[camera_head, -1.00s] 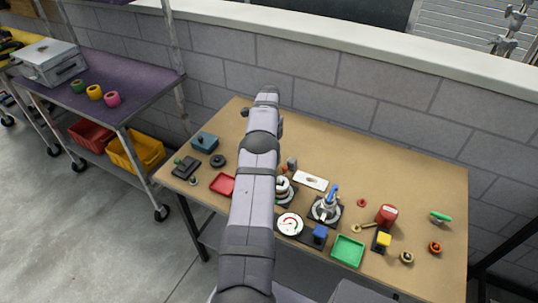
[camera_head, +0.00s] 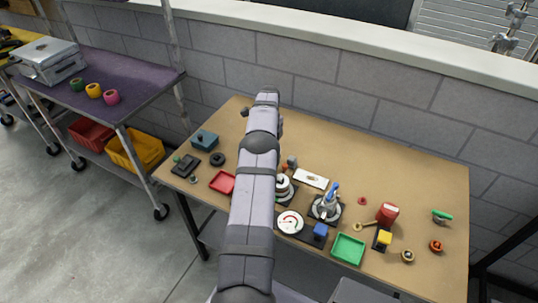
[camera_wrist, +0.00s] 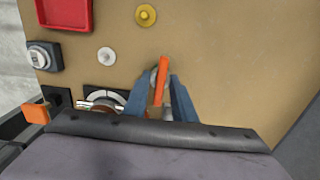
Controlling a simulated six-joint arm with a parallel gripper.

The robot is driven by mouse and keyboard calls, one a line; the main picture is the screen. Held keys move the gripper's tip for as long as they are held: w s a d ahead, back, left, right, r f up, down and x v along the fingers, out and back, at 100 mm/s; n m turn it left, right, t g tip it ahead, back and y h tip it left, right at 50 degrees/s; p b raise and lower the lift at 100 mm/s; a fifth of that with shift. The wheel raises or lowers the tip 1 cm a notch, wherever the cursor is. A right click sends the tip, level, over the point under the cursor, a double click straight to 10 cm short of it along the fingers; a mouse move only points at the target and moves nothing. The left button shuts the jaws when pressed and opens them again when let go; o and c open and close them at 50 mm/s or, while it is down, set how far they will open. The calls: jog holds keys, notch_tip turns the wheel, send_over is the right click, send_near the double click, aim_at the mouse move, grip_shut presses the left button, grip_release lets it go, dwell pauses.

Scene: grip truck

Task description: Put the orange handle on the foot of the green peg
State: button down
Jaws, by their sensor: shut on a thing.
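My gripper (camera_wrist: 162,84) shows in the wrist view with its two blue-grey fingers closed on an orange handle (camera_wrist: 163,66). The handle stands up tilted between the fingers, its lower end partly hidden by them. In the head view my arm covers most of the gripper. A green piece (camera_head: 442,216) lies at the right end of the table in the head view, on a small grey part. A smaller green bit (camera_head: 178,158) shows by a black block at the left end. I cannot tell which is the green peg. No green shows in the wrist view.
On the table are a red tray (camera_head: 222,182), a green tray (camera_head: 348,249), a white dial (camera_head: 289,222), a red cylinder (camera_head: 387,213) and a blue-topped fixture (camera_head: 328,205). The back right of the table is bare. A purple-topped cart (camera_head: 100,70) stands at left.

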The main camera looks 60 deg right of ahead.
jog(key=shift+f+b, duration=0.65)
jog(key=shift+f, duration=0.1)
dwell(1.2)
jog(key=c, duration=1.1)
grip_release()
jog(key=shift+r, duration=0.1)
jog(key=shift+r+p, duration=2.35)
jog(key=shift+r, duration=1.35)
